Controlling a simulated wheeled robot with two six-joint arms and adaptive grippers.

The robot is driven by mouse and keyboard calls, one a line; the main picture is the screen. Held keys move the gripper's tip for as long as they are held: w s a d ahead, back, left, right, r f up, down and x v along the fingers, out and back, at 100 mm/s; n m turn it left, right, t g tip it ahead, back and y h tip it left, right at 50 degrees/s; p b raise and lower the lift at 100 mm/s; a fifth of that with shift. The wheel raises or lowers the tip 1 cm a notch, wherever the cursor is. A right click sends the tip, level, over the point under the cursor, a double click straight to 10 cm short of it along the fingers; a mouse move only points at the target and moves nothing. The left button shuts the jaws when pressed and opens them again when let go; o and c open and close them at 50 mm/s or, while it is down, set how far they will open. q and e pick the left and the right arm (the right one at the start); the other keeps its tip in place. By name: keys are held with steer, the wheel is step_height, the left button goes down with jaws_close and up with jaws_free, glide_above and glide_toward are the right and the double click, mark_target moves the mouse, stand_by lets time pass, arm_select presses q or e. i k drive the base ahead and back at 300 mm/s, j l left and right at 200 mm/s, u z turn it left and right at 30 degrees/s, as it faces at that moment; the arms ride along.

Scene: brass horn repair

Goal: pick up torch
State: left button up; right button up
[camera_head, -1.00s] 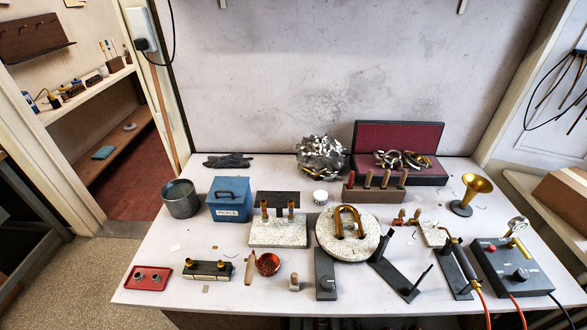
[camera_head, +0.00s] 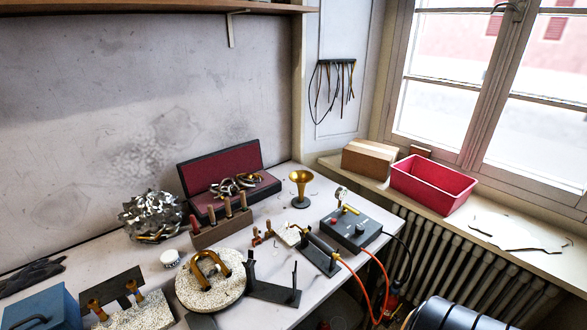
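The torch (camera_head: 322,243) lies on a dark stand (camera_head: 320,262) near the right end of the workbench. Its handle is dark, and an orange hose (camera_head: 356,278) runs from its rear end down over the bench's edge. It rests beside a dark control box (camera_head: 351,229). Nothing grips the torch. Neither of my grippers shows in the head view, so I cannot see their state.
An empty dark cradle (camera_head: 272,290) stands left of the torch. A round speckled plate (camera_head: 196,289) holds a bent brass tube (camera_head: 207,262). A brass bell (camera_head: 300,184) stands behind. A dark rounded body (camera_head: 455,316) is at the lower right. A red bin (camera_head: 432,185) sits on the sill.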

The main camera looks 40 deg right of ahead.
mark_target(327, 249)
steer(key=z, duration=1.55)
steer(key=k+l+u, duration=0.1)
steer(key=l+u, duration=0.25)
steer(key=k+l+u, duration=0.1)
steer(key=u, duration=0.25)
